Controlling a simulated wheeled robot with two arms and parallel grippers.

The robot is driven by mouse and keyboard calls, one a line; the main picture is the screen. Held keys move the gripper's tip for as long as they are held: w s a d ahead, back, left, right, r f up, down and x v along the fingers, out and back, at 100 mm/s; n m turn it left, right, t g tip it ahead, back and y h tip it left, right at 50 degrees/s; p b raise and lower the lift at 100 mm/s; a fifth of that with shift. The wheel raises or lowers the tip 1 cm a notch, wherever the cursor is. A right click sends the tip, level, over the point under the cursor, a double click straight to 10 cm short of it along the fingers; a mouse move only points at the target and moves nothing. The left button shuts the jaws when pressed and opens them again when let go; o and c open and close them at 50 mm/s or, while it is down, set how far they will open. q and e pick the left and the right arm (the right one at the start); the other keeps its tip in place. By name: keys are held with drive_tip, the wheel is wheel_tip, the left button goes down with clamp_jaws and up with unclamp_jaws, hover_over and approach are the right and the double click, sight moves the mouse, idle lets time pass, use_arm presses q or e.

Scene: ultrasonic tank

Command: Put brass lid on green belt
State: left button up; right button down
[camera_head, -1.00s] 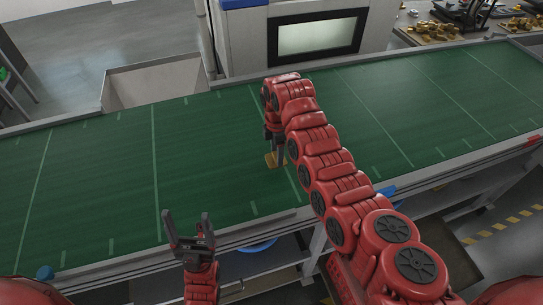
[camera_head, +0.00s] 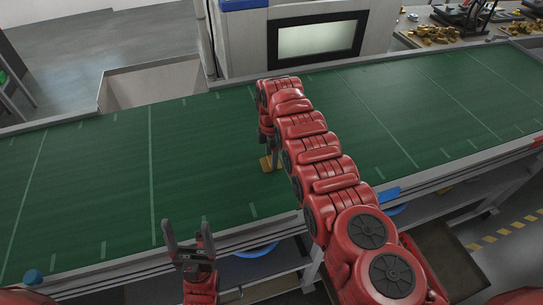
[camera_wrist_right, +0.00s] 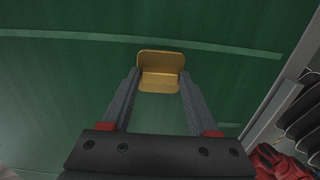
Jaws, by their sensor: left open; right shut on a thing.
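The brass lid (camera_wrist_right: 161,62) is a small golden plate with rounded corners and a stepped middle. In the right wrist view it sits between the fingertips of my right gripper (camera_wrist_right: 160,82), which is shut on it. In the head view the lid (camera_head: 266,163) shows at the tip of my right gripper (camera_head: 270,150), partly hidden by the arm. It is at or just above the green belt (camera_head: 100,170); I cannot tell whether it touches. My left gripper (camera_head: 188,242) is open and empty in front of the belt's near edge.
A grey machine with a window (camera_head: 318,38) stands behind the belt. A pale bin (camera_head: 155,84) is at the back left. Brass parts (camera_head: 432,34) lie on a table at the back right. The belt is clear to the left and right of my right arm.

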unclamp_jaws()
drive_tip(key=shift+f, duration=0.1)
